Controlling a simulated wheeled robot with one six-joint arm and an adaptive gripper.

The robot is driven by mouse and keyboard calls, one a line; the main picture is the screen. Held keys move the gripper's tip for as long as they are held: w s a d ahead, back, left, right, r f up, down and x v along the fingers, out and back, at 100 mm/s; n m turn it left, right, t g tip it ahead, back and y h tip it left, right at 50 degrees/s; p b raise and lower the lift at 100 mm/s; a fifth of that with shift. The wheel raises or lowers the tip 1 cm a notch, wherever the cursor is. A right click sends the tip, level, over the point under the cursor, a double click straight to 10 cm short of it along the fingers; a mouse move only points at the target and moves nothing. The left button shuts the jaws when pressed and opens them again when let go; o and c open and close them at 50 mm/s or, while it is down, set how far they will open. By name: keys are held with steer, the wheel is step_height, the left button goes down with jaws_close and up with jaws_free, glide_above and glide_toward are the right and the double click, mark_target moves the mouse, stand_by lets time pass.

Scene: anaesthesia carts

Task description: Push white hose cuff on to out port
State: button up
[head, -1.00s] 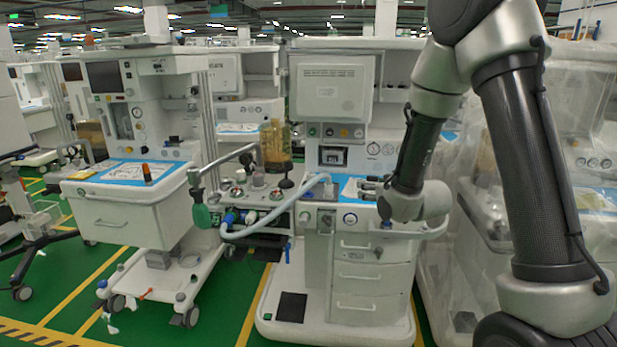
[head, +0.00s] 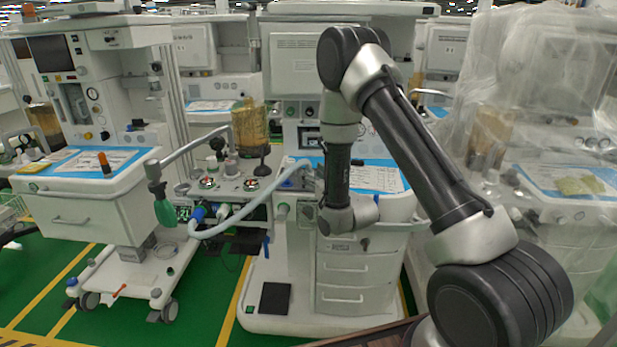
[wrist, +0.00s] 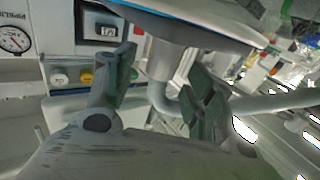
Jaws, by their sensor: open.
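A pale hose (head: 235,214) curves from the absorber arm up to the front of the middle cart. A white fitting (head: 222,211), possibly a cuff, sits beside a blue one (head: 197,213) near the hose's lower left. My gripper (head: 312,180) is at the cart's worktop edge near the hose's upper end; its fingers are small there. In the wrist view my gripper (wrist: 163,88) is open, with a pale tube (wrist: 161,62) and its bend (wrist: 166,100) showing between and beyond the fingers. I cannot tell whether they touch. No out port is identifiable.
The middle cart has drawers (head: 345,268) below and a worktop with a printed sheet (head: 375,178). A canister (head: 250,127) and a black knob (head: 262,160) stand near the hose. Another cart (head: 85,200) is at left; a plastic-wrapped cart (head: 550,150) is at right.

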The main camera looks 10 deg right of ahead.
steer(key=shift+x, duration=1.2)
steer(key=c, duration=1)
steer(key=shift+c, duration=0.2)
